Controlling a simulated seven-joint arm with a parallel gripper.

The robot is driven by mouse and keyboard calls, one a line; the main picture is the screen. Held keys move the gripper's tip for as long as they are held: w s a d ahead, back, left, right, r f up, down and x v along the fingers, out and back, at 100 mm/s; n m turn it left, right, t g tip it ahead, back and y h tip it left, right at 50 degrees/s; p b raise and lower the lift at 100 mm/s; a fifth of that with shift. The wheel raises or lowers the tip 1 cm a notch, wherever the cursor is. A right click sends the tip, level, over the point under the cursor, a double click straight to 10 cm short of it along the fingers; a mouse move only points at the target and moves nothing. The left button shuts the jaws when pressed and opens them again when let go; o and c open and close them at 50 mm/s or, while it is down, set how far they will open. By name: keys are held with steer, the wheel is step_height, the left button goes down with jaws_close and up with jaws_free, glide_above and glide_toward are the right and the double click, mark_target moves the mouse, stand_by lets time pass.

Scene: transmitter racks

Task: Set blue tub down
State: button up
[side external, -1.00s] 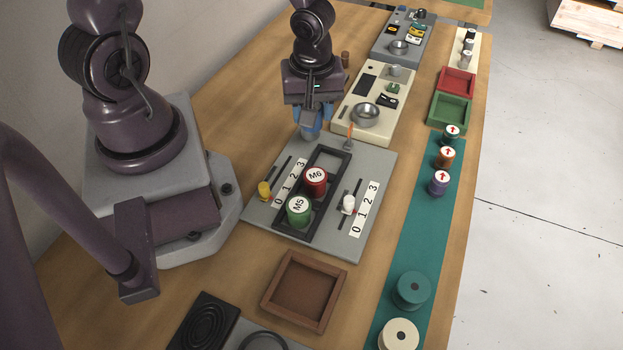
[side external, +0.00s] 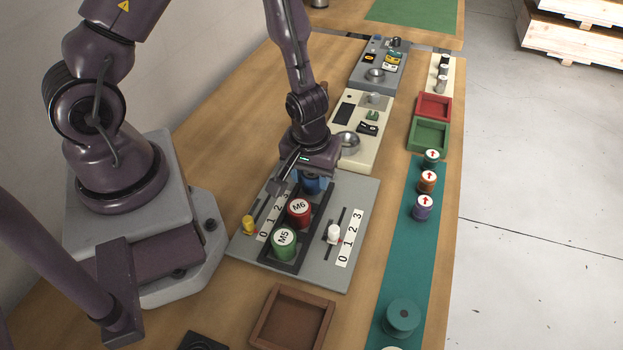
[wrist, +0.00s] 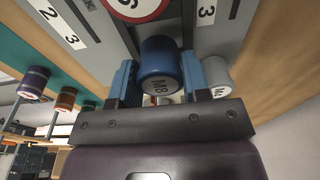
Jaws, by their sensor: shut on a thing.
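My gripper (side external: 312,187) is shut on the blue tub (side external: 313,184), at the far end of the dark frame (side external: 276,259) on the grey board (side external: 360,195). In the wrist view the blue tub (wrist: 158,58), marked M8, sits between the two blue fingers of my gripper (wrist: 158,78). The red tub M6 (side external: 299,211) and the green tub M5 (side external: 284,243) stand in the frame, nearer the camera. My gripper hides the far end of the frame, so I cannot tell whether the blue tub touches its floor.
A yellow knob (side external: 248,225) and a white knob (side external: 334,233) stand on sliders beside the frame. A cream panel with a metal bowl (side external: 347,143) lies behind. A brown tray (side external: 291,320) is in front. Several spools stand on the teal strip (side external: 413,250).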

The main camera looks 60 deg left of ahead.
steer(key=shift+f, duration=0.8)
steer(key=o, duration=1)
steer(key=shift+f, duration=0.15)
steer(key=shift+o, duration=0.2)
